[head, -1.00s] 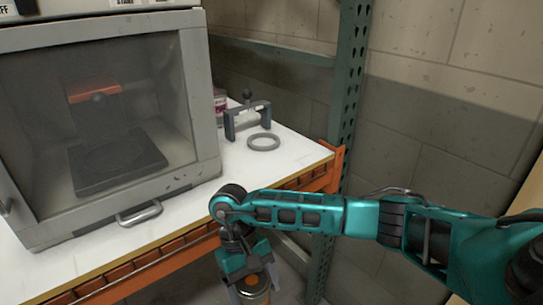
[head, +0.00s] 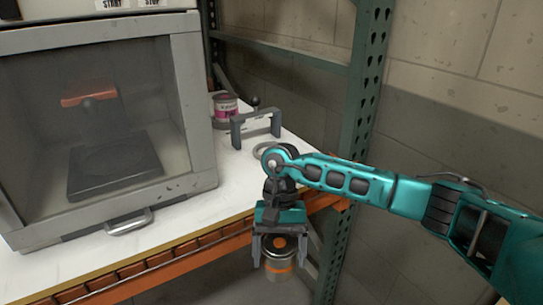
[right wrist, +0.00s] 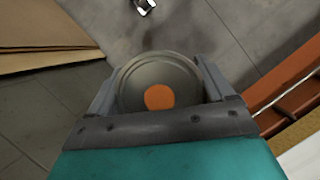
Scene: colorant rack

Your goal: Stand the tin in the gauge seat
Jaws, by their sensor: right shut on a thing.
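My right gripper (head: 281,258) is shut on a metal tin (head: 278,266) with an orange band and an orange dot on its lid. It holds the tin in the air, in front of the shelf's front edge. In the right wrist view the tin's round lid (right wrist: 158,82) sits between the two fingers (right wrist: 160,88), above the floor. A grey ring (head: 266,149), which looks like the gauge seat, lies on the white shelf beside a grey bridge-shaped frame (head: 255,124); my right arm partly hides the ring. My left gripper is not in view.
A cabinet with a glass door (head: 100,120) and a bar handle (head: 128,222) takes up the left of the shelf. A pink-labelled tin (head: 226,108) stands behind the frame. A green perforated post (head: 362,110) rises at the shelf's right end. The white shelf top (head: 232,185) is clear at the front.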

